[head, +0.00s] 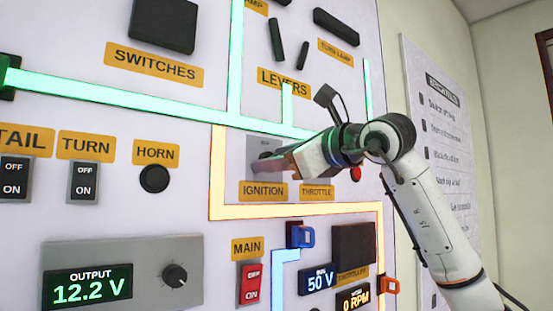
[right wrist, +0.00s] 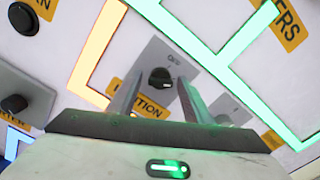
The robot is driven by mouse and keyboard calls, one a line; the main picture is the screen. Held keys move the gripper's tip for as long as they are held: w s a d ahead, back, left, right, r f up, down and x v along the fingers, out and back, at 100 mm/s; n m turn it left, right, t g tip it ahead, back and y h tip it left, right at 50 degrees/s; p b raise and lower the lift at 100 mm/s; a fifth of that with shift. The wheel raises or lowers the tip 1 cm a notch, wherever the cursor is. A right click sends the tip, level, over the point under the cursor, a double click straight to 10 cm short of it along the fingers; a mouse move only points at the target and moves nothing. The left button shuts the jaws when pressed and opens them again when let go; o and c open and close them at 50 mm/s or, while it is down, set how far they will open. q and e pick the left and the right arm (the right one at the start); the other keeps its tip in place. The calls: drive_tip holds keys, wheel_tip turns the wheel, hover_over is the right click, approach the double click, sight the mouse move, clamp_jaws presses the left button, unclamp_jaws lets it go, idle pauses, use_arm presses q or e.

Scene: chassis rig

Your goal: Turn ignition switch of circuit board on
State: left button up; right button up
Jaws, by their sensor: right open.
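The ignition switch is a black round knob (right wrist: 161,78) on a grey plate (head: 262,142), above the yellow IGNITION label (head: 263,191). In the right wrist view the knob shows between the two fingers of my right gripper (right wrist: 159,84), which is open. I cannot tell from this view whether the fingertips have reached the knob's depth. In the head view my right gripper (head: 268,163) comes in from the right, its fingertips in front of the ignition plate and hiding most of the knob. Small lettering sits above the knob. My left gripper is not in view.
The upright circuit board carries a THROTTLE label (head: 317,191) and a red button (head: 356,174) close to my right gripper. A black HORN button (head: 154,178) is to the left. A red MAIN switch (head: 251,284) and a 50 V display (head: 318,281) are below.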

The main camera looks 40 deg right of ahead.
drive_tip(key=s, duration=1)
drive_tip(key=shift+s+d+b, duration=0.15)
drive_tip(key=shift+d+b, duration=0.25)
